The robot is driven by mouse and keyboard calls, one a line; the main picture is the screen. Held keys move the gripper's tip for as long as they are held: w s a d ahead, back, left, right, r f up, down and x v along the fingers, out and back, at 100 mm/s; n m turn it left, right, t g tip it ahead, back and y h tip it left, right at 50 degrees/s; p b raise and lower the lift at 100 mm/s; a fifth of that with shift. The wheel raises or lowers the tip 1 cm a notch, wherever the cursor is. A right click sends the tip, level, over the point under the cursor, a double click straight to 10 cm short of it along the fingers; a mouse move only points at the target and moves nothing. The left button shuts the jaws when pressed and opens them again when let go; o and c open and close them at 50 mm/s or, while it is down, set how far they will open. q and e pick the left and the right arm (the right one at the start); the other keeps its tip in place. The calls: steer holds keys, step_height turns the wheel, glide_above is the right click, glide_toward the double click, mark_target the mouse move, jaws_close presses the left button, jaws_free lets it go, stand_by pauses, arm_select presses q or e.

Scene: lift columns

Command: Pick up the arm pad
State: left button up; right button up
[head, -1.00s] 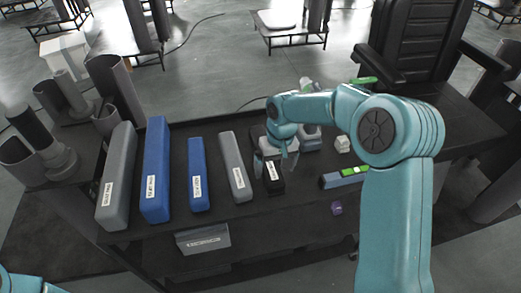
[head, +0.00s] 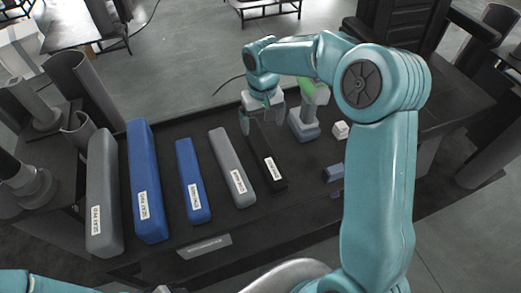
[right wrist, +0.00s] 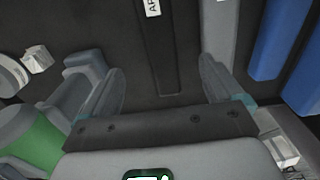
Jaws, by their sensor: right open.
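The arm pad looks to be the slim black bar (head: 262,148) with a white label, lying on the dark table right of the grey bars. In the right wrist view the black bar (right wrist: 165,62) runs between my fingers, its label reading "AR" at the top edge. My right gripper (head: 261,118) is open above the bar's far end, one finger to each side. The right wrist view also shows the open fingers (right wrist: 160,82), with nothing held. Only a piece of my left arm shows at the bottom left; its gripper is out of view.
Blue bars (head: 148,180) and grey bars (head: 228,165) lie left of the black bar. A grey-and-green device (head: 306,118) and a small white block (head: 341,130) stand to its right. Grey cylinders (head: 80,88) stand at the left.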

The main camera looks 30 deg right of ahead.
mark_target(263, 148)
step_height(263, 148, down, 9)
steer(key=shift+a+r+p, duration=0.1)
steer(key=shift+p, duration=0.4)
steer(key=shift+s+f, duration=0.25)
steer(key=shift+f, duration=0.25)
step_height(263, 148, down, 4)
steer(key=shift+w+f+p, duration=0.1)
steer(key=shift+w+p, duration=0.05)
steer(key=shift+p, duration=0.75)
steer(key=shift+d+f, duration=0.2)
steer(key=shift+f, duration=0.15)
steer(key=shift+a, duration=0.1)
steer(key=shift+c, duration=0.3)
steer(key=c, duration=1.3)
steer(key=shift+r, duration=0.15)
